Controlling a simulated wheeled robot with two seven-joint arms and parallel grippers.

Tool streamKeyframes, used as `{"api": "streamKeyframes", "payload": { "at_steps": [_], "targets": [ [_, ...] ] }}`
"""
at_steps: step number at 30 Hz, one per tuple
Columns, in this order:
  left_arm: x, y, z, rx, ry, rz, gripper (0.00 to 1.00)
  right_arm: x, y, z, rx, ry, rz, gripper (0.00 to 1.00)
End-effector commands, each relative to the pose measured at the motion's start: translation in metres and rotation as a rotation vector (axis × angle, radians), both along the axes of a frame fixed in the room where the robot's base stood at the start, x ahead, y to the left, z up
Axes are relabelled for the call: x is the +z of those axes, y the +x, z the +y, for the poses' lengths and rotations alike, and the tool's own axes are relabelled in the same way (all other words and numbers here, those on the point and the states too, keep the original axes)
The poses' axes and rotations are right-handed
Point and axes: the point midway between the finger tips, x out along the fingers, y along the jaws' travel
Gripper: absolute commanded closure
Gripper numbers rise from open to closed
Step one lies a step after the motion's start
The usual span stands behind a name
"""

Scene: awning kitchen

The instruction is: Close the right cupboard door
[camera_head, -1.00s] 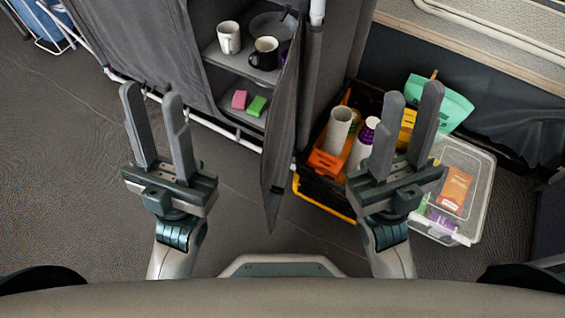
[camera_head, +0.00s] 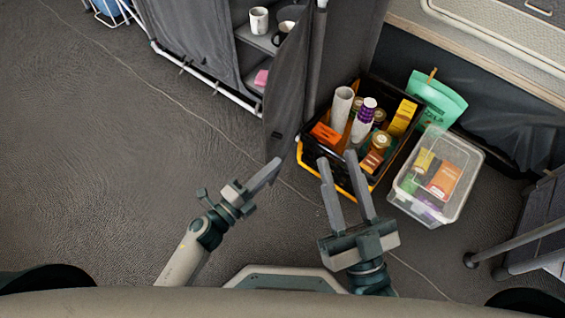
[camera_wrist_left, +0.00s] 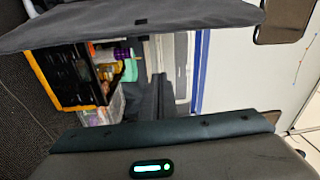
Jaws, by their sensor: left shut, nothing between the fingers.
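The right cupboard door (camera_head: 287,90) is a grey fabric panel standing open, swung out from the cupboard (camera_head: 190,45) towards me. Through the opening I see shelves with a white mug (camera_head: 259,20), a dark mug (camera_head: 283,32) and a pink item (camera_head: 261,77). My left gripper (camera_head: 273,167) is shut and empty, its tips close to the door's lower free end; I cannot tell whether they touch. In the left wrist view a grey fabric panel (camera_wrist_left: 130,22), probably the door, spans the top. My right gripper (camera_head: 337,158) is open and empty, right of the door and in front of the crate.
A black and yellow crate (camera_head: 320,178) with bottles and jars stands right of the door. A clear plastic box (camera_head: 437,205) and a green bag (camera_head: 437,98) are beside it. Dark furniture legs (camera_head: 500,258) stand at far right. The floor at left is clear.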

Motion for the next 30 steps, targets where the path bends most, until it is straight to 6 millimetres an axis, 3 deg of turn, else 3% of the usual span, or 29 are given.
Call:
{"api": "streamKeyframes", "payload": {
  "at_steps": [6, 20, 30],
  "targets": [
    [-0.021, 0.003, 0.007, 0.016, 0.091, 0.002, 1.00, -0.008, -0.002, 0.004, 0.008, -0.010, 0.041, 0.69],
    [-0.021, 0.007, 0.003, 0.015, 0.088, 0.002, 1.00, -0.007, -0.002, 0.004, 0.008, -0.009, 0.037, 0.69],
    [-0.020, 0.039, -0.022, 0.015, 0.086, 0.000, 1.00, -0.001, -0.007, 0.003, 0.006, 0.007, -0.001, 0.69]
  ]
}}
